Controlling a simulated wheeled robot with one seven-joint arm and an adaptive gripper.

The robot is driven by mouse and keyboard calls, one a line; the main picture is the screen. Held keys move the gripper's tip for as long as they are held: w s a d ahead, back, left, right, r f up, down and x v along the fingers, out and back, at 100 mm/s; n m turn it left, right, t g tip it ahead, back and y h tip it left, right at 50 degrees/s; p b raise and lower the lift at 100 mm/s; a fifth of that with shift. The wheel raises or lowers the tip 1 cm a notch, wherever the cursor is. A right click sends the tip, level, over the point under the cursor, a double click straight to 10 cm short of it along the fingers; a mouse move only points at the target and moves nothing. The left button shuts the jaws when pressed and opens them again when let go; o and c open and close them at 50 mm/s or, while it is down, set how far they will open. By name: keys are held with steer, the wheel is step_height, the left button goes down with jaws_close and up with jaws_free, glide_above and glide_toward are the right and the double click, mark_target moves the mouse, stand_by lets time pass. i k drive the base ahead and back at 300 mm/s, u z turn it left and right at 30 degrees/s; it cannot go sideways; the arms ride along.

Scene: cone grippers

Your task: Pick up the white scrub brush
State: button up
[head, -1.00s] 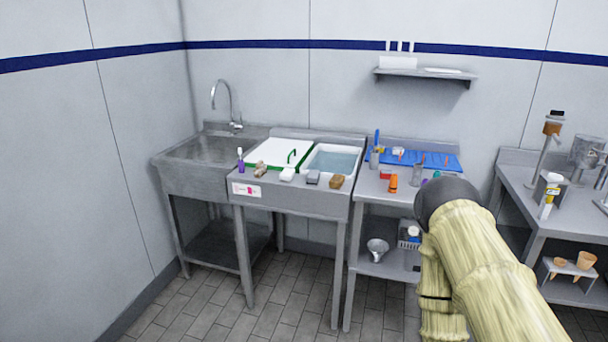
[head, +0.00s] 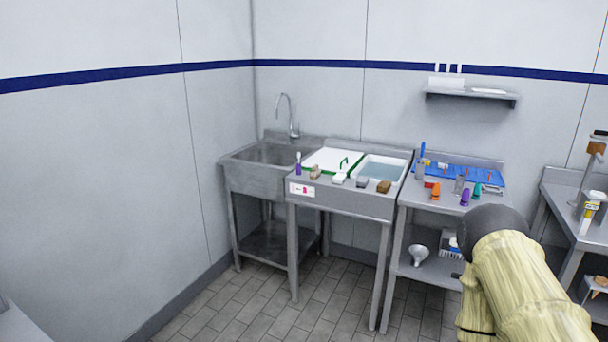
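A small white object (head: 339,178), which looks like the white scrub brush, lies on the front ledge of the middle metal sink unit. It sits between a beige-brown item (head: 315,172) and a grey block (head: 362,182). It is too small to make out bristles or a handle. My arm, in a pale yellow sleeve with a dark rounded end, shows at the lower right, well apart from the brush. My gripper's fingers are not visible.
A brown sponge-like block (head: 384,187) and a purple bottle (head: 298,162) stand on the same ledge. Behind are a white lid (head: 326,158) with a green handle and a water-filled basin (head: 382,168). A side table (head: 420,200) holds coloured items. Floor before the sinks is clear.

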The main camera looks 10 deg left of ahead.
mark_target(315, 173)
steer(key=u, duration=0.7)
steer(key=i, duration=0.95)
steer(key=u, duration=0.7)
steer(key=i, duration=1.1)
steer(key=z, duration=0.35)
